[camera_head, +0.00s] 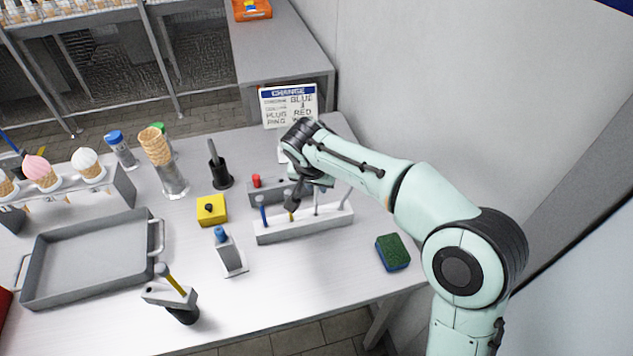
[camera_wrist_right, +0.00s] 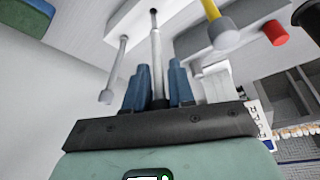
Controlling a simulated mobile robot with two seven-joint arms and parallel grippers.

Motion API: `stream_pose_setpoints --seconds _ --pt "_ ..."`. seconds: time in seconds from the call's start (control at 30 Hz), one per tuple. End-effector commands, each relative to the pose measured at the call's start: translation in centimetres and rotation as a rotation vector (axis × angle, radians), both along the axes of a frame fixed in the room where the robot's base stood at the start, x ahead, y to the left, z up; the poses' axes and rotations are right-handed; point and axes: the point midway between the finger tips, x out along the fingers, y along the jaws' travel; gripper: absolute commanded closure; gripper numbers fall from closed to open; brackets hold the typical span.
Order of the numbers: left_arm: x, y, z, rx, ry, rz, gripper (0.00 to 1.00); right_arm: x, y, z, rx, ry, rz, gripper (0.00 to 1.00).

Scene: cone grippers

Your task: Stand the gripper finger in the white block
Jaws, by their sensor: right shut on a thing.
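The long white block (camera_head: 318,226) lies on the table with a row of slim rods standing in it. My right gripper (camera_head: 317,187) is above its right half, and its blue fingers are shut on a grey gripper finger (camera_wrist_right: 156,55), a slim metal rod. The rod is upright, its far end at a dark hole in the white block (camera_wrist_right: 172,14); I cannot tell how deep it sits. A yellow rod with a grey knob (camera_wrist_right: 221,32) stands on one side of it and another grey rod (camera_wrist_right: 122,55) on the other.
A green and blue sponge (camera_head: 392,252) lies right of the block. A yellow block (camera_head: 211,209), a small grey holder (camera_head: 230,256) and a black cup (camera_head: 221,178) stand left. A grey tray (camera_head: 90,260) lies farther left. A sign (camera_head: 288,105) stands behind.

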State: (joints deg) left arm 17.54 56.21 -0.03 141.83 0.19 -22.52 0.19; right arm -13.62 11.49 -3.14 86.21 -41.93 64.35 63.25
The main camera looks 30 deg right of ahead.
Motion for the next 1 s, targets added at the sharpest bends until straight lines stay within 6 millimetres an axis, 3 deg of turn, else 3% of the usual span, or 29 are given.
stream_pose_setpoints --seconds 1.0 --pt "-0.4 0.0 -1.9 0.000 0.006 0.000 0.15 0.0 0.0 -2.3 -0.001 0.001 0.000 1.00"
